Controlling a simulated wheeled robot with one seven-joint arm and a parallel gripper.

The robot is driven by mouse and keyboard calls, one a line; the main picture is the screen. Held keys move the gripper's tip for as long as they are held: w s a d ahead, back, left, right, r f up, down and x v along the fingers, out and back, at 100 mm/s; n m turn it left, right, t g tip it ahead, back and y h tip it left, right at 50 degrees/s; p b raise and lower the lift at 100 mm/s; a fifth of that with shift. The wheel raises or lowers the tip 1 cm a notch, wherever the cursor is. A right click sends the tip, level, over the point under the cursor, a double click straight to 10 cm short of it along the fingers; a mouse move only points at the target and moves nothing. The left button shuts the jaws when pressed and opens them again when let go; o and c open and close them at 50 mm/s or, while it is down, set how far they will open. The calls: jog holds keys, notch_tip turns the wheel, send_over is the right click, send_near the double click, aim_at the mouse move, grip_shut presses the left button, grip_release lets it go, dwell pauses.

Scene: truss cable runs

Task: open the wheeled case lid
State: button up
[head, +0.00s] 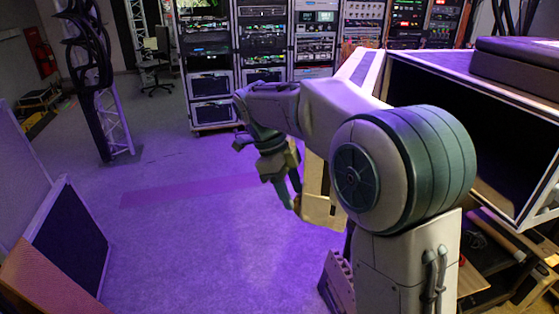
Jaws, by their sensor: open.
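My gripper (284,188) hangs down from my forearm near the middle of the view, over the purple-lit floor. Its fingers are small and partly hidden at this angle; they look apart, with nothing seen between them. A large case with pale metal edging (455,65) stands at the right, with a wide dark front. It is probably the wheeled case, but I see no wheels on it, and my arm hides part of it. A tan, box-like piece (323,210) shows just right of my gripper; I cannot tell what it belongs to or whether they touch.
A dark flat box (520,62) lies on the large case. Equipment racks (262,60) line the back. A truss post with dark cables (95,75) stands at the left. A dark pale-edged panel (70,235) leans at lower left. The middle floor is clear.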

jog(key=v, duration=1.1)
jog(key=shift+p, duration=0.4)
